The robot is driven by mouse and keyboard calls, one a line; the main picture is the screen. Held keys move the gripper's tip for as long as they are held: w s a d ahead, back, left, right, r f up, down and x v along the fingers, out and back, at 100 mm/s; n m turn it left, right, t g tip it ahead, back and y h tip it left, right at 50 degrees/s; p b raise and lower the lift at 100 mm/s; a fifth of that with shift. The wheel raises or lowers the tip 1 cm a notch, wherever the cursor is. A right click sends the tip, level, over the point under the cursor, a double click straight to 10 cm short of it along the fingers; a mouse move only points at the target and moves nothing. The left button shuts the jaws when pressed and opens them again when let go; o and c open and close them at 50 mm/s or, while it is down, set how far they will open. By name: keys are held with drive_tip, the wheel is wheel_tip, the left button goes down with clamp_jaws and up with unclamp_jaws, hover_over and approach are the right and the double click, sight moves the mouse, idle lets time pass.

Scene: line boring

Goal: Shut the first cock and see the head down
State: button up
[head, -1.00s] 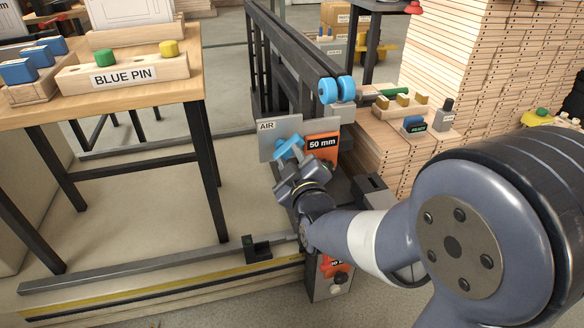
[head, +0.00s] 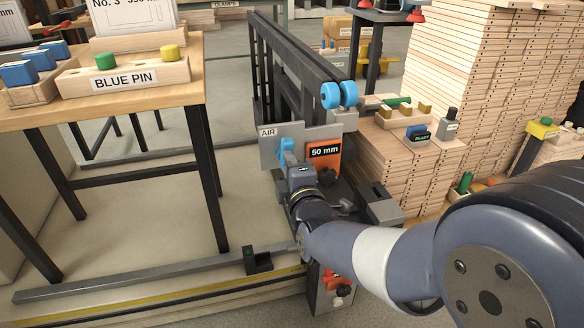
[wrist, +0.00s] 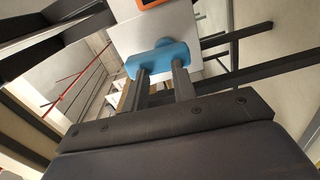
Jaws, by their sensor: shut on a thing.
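The blue cock handle (head: 287,148) is in front of the grey plate labelled AIR (head: 268,147); in the head view it stands about upright. My gripper (head: 290,162) is shut on it. In the wrist view the blue handle (wrist: 158,58) shows at the tips of both fingers (wrist: 162,80), with the pale plate (wrist: 178,28) behind it. An orange block labelled 50 mm (head: 325,160) is just right of the plate, on the dark frame. I cannot tell which part is the head; my wrist and arm hide the area below the cock.
A table (head: 150,92) with a BLUE PIN block (head: 122,75) stands to the left. Blue rollers (head: 339,95) sit above the plate. Stacked boards (head: 470,60) rise at the right. A low rail (head: 150,275) runs along the floor at the front left.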

drive_tip(key=shift+w+a+r+n, duration=0.3)
drive_tip(key=shift+w+r+n, duration=0.1)
drive_tip(key=shift+w, duration=0.05)
drive_tip(key=o, duration=0.9)
drive_tip(key=shift+s+d+f, duration=0.1)
drive_tip(key=shift+s+d, duration=0.1)
drive_tip(key=shift+s, duration=0.15)
drive_tip(key=shift+o, duration=1.1)
drive_tip(key=shift+s+d+f+p, duration=0.15)
drive_tip(key=shift+s+d+p, duration=0.05)
drive_tip(key=shift+p, duration=0.2)
drive_tip(key=o, duration=0.9)
drive_tip(key=p+v, duration=0.2)
drive_tip(key=v, duration=0.7)
drive_tip(key=shift+s, duration=0.2)
drive_tip(key=shift+s+d+f, duration=0.1)
drive_tip(key=shift+s, duration=0.5)
drive_tip(key=shift+w, duration=0.1)
